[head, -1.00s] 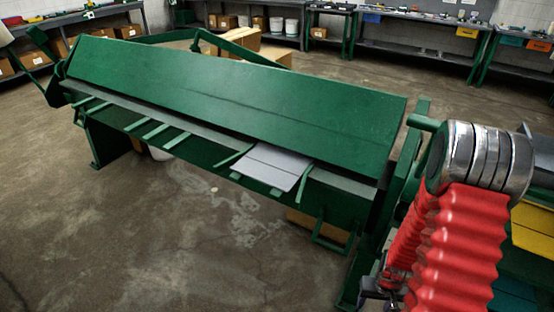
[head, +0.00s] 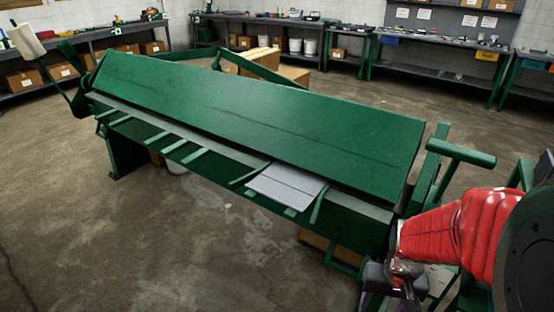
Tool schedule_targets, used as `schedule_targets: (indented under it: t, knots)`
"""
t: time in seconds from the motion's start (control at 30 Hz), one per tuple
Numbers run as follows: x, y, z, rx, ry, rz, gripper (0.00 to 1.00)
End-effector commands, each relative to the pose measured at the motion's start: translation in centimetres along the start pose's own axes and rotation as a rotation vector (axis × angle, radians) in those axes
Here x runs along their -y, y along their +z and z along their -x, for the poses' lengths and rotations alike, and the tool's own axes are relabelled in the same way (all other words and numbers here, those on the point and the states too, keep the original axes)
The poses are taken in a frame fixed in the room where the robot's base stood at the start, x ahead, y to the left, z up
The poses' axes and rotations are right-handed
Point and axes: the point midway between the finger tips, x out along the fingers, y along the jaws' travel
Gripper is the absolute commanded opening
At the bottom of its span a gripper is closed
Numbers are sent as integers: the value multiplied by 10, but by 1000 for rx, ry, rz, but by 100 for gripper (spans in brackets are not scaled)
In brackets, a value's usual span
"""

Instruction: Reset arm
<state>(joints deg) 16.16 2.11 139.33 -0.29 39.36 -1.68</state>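My arm in its red ribbed sleeve (head: 445,235) reaches in from the right edge of the head view, in front of the right end of the green bending brake. My gripper (head: 390,290) is low at the sleeve's left end, near the bottom edge. It is small, dark and partly cut off, so I cannot tell whether its fingers are open or shut. I see nothing clearly held in it. A light grey metal sheet (head: 287,185) lies at the front of the brake (head: 260,120), partly under its long green leaf, to the left of my gripper.
The brake's green handle bar (head: 460,152) sticks out just above my sleeve. Workbenches (head: 430,74) with tools and bins line the back walls. Cardboard boxes (head: 262,62) stand behind the brake. The concrete floor (head: 110,240) at front left is clear.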

Motion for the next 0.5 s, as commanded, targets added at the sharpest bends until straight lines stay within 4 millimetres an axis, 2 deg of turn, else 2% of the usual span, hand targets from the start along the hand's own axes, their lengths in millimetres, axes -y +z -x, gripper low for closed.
schedule_targets:
  t: [0.1, 0.5]
  knots:
    - [8, 9, 24, -18, 0, 13, 57]
    - [33, 37, 92, -111, -5, 71, 57]
